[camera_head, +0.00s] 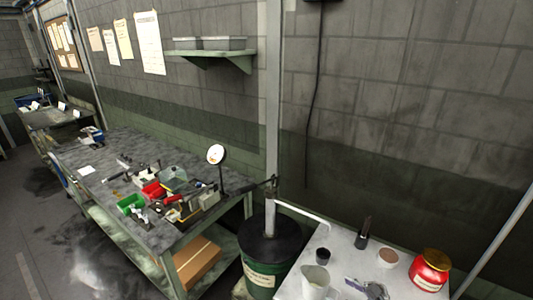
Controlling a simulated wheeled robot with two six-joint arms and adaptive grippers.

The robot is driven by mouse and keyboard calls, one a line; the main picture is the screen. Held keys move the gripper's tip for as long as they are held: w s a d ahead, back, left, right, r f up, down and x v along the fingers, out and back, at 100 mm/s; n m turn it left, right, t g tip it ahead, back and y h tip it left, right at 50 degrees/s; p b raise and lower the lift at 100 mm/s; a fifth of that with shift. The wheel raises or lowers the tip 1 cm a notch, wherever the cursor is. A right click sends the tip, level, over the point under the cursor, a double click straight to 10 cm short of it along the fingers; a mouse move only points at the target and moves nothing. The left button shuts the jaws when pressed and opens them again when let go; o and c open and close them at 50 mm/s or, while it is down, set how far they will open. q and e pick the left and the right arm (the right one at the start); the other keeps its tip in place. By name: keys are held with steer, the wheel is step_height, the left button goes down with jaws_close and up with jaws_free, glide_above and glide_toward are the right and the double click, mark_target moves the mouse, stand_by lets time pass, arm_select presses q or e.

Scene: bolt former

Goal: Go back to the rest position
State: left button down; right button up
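Neither of my grippers shows in the head view, and neither arm can be made out. A dark grey workbench (120,150) stands along the wall at the left, with tools and small bins on it. A white-topped table (337,246) is close by at the lower right, partly cut off by the bottom edge. No object is seen in a gripper.
A dark green drum (261,278) with a black lid stands between bench and table. On the table are a white pitcher (315,282), a red jar (429,270), a beige cup (388,257) and a dark upright item (364,232). Floor (70,240) at left is open.

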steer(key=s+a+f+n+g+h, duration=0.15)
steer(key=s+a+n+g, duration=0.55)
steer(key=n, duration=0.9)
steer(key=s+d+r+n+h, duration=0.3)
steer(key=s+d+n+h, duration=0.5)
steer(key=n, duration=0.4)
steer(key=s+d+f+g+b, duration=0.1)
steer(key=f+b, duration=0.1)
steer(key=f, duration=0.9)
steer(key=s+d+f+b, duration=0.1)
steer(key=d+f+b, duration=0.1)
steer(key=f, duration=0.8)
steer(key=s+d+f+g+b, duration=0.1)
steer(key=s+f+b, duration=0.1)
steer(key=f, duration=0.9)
arm_select(q)
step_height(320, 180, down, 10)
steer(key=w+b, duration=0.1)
steer(key=b, duration=0.3)
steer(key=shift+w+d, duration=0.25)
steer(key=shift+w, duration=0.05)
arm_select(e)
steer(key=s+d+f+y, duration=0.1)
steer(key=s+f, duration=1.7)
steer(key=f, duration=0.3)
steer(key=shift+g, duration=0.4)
